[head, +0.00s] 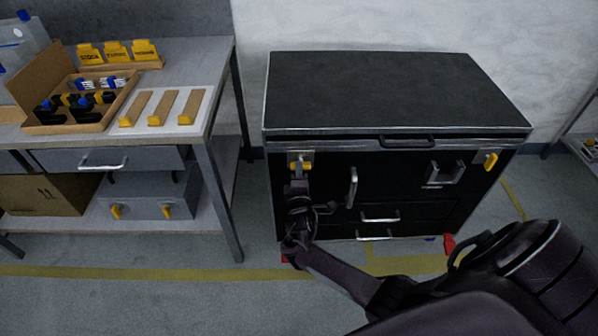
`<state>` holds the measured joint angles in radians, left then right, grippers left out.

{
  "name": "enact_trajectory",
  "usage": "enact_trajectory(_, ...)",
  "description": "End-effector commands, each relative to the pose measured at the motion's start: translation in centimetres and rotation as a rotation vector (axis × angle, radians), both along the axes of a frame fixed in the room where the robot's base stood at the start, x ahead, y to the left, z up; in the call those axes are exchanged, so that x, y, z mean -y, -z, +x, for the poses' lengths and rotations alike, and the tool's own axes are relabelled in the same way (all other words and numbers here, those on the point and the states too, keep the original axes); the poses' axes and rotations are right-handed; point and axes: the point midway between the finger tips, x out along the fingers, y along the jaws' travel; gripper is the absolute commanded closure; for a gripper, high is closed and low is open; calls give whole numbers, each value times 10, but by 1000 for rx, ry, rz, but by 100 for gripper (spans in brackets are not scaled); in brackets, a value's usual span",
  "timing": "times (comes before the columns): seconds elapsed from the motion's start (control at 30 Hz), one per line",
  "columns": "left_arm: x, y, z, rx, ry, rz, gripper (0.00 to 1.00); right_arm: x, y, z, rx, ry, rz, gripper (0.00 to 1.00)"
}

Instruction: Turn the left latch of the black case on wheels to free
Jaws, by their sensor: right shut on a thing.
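The black case on wheels (390,95) stands against the white wall with its lid down. Its left latch (301,165) is yellow, on a metal plate at the front's upper left, and its handle lies roughly level. My right gripper (299,172) is at this latch and shut on it, reaching up from below; its fingers partly hide the latch. The right latch (491,161) is yellow and tilted near upright at the front's upper right. My left gripper is not in view.
A workbench (221,85) stands at left with a cardboard tray (41,127) and yellow-ended wooden blocks. The case front has metal handles (352,187) close to my right arm. Open floor with yellow lines lies in front.

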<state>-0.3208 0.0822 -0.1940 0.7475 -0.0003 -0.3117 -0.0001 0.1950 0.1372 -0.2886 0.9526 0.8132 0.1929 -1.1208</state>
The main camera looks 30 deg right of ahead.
Motion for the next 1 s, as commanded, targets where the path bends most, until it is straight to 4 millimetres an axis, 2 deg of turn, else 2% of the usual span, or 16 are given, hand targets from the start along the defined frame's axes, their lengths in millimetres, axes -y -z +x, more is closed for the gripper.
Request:
enact_trajectory(0.17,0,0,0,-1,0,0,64,-1,1,-1,-3,-1,-2,100)
enact_trajectory(0.2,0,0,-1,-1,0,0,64,-1,1,-1,-3,-1,-2,84)
enact_trajectory(0.37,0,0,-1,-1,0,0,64,0,1,0,-3,-1,-1,64)
enact_trajectory(0.7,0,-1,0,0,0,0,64,-3,0,-4,-2,-1,0,64)
enact_trajectory(1.0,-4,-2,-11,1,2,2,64,-28,0,-45,-3,-2,1,64)
